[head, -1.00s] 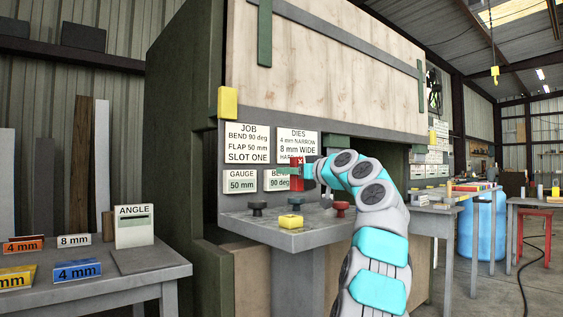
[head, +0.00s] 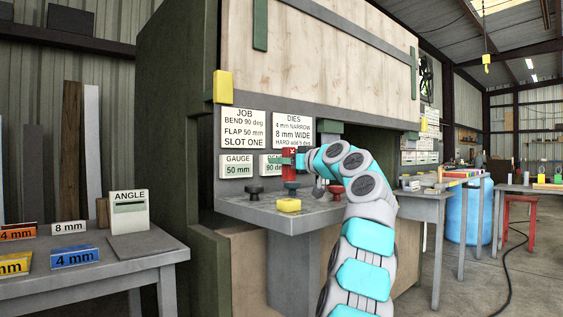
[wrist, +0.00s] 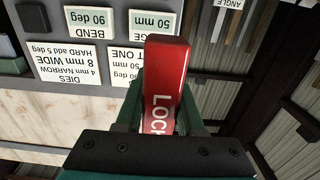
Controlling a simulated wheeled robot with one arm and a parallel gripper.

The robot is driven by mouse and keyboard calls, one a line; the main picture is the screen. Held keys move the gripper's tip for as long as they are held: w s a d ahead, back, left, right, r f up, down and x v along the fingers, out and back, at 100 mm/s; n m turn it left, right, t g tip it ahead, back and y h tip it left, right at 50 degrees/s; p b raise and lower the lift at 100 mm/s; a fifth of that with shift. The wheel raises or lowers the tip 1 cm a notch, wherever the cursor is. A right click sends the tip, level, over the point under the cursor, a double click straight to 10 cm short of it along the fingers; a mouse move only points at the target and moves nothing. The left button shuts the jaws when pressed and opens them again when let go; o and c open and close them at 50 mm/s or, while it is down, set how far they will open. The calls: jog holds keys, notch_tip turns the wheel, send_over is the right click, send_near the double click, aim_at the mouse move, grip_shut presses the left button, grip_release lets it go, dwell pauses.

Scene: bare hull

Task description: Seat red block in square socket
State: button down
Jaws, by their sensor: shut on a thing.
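The red block (head: 289,166) is long, with white lettering beginning "LOC" in the wrist view (wrist: 168,65). My gripper (wrist: 162,105) is shut on it, with a green finger on either side of the block. In the head view my gripper (head: 296,161) holds the block in front of the machine's signs, above the grey shelf (head: 235,209). My own arm partly covers the shelf's right side. I cannot make out a square socket in either view. The block's far end shows free in the wrist view.
A table with number blocks and an angle sign (head: 129,212) stands at left.

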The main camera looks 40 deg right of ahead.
jog(key=shift+f+b, duration=1.7)
jog(key=shift+f, duration=0.4)
jog(key=shift+f+b, duration=1.55)
jog(key=shift+f, duration=0.3)
jog(key=shift+c, duration=2.2)
grip_release()
jog(key=shift+s, duration=0.1)
jog(key=shift+s+d+b, duration=0.2)
jog(key=shift+s+b, duration=0.35)
jog(key=shift+s, duration=1.35)
jog(key=shift+s+d+b, duration=0.15)
jog(key=shift+s+b, duration=0.35)
jog(key=shift+s, duration=1.4)
